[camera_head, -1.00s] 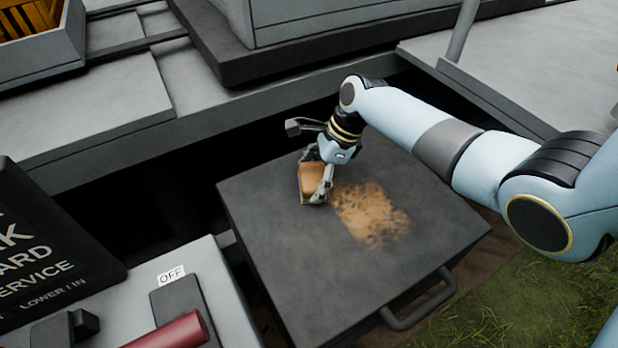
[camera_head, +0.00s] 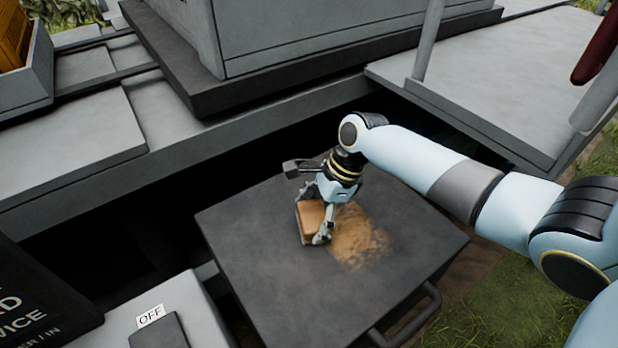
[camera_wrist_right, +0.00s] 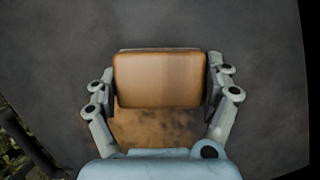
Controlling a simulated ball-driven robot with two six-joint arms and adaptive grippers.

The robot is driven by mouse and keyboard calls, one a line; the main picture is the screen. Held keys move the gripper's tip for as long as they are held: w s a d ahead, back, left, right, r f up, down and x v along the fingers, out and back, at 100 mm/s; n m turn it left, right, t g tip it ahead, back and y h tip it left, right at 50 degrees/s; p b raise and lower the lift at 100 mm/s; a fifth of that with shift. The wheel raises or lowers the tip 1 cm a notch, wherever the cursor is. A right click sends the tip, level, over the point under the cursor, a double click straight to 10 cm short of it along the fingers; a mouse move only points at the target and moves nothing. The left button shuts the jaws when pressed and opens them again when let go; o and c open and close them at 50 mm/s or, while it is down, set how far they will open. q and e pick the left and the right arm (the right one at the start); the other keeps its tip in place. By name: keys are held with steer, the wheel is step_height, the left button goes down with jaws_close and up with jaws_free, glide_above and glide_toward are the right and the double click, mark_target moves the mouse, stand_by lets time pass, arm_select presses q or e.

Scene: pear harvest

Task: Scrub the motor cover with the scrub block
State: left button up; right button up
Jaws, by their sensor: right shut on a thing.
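The motor cover (camera_head: 262,262) is a dark grey, flat-topped box with a handle on its near right side. A brown dirt patch (camera_head: 362,243) lies on its top, right of the middle. My right gripper (camera_head: 316,227) is shut on the scrub block (camera_head: 311,217), an orange-brown block, at the left edge of the dirt. In the right wrist view the scrub block (camera_wrist_right: 160,78) sits between both fingers, with brown dirt (camera_wrist_right: 155,127) showing on the near side of it. The block looks to be on or just above the cover; exact contact is hidden. My left gripper is not in view.
The cover's handle (camera_head: 408,318) sticks out at the near right. A grey box with an OFF label (camera_head: 150,316) stands at the lower left. Grey platforms (camera_head: 200,150) lie behind a dark gap beyond the cover. Grass (camera_head: 500,310) is at the right.

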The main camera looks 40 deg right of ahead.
mark_target(348, 252)
steer(key=shift+s+a+f, duration=0.1)
steer(key=shift+s+f, duration=0.05)
steer(key=shift+s, duration=1.25)
steer(key=shift+s+a+r, duration=0.1)
steer(key=shift+s+r, duration=0.05)
steer(key=shift+s, duration=1.6)
steer(key=shift+s+a+r, duration=0.1)
steer(key=shift+s, duration=1.65)
steer(key=shift+s+a+f, duration=0.1)
steer(key=shift+s+f, duration=0.05)
steer(key=shift+s, duration=1.75)
steer(key=shift+s+d, duration=0.1)
steer(key=shift+d, duration=1.45)
steer(key=shift+w, duration=2)
